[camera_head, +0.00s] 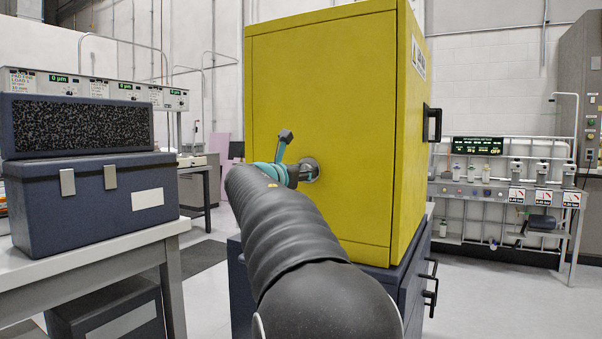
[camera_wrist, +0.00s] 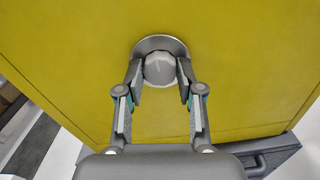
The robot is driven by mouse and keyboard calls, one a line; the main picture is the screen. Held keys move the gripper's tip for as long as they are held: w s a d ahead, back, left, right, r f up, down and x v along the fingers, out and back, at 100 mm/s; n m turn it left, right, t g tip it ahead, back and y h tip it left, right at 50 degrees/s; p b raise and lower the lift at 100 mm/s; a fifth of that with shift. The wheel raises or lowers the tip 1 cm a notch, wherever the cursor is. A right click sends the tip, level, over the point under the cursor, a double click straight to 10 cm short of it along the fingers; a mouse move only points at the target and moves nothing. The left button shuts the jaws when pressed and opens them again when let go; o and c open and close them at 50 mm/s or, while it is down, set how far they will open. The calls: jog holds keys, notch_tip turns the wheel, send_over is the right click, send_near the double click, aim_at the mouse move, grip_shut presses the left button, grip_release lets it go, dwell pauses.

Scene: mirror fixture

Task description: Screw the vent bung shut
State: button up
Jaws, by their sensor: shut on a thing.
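The vent bung (camera_wrist: 159,70) is a grey faceted knob on the side of the yellow cabinet (camera_head: 325,110). A round metal collar (camera_wrist: 160,45) sits behind it against the yellow panel. My gripper (camera_wrist: 160,82) is shut on the bung, with one finger on each side of it. In the head view, my gripper (camera_head: 295,172) reaches the panel at the metal collar (camera_head: 310,170), and the bung itself is hidden there by my arm. I cannot tell how deep the bung sits.
The yellow cabinet stands on a dark blue drawer unit (camera_head: 418,285) with black handles. At the left, a table (camera_head: 110,258) bears a dark blue case (camera_head: 92,200). A grey bench (camera_head: 480,192) with small instruments stands at the right. Open floor lies between.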

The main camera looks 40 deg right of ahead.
jog(key=o, duration=1.2)
jog(key=shift+d, duration=0.15)
jog(key=shift+c, duration=0.2)
jog(key=v, duration=1.2)
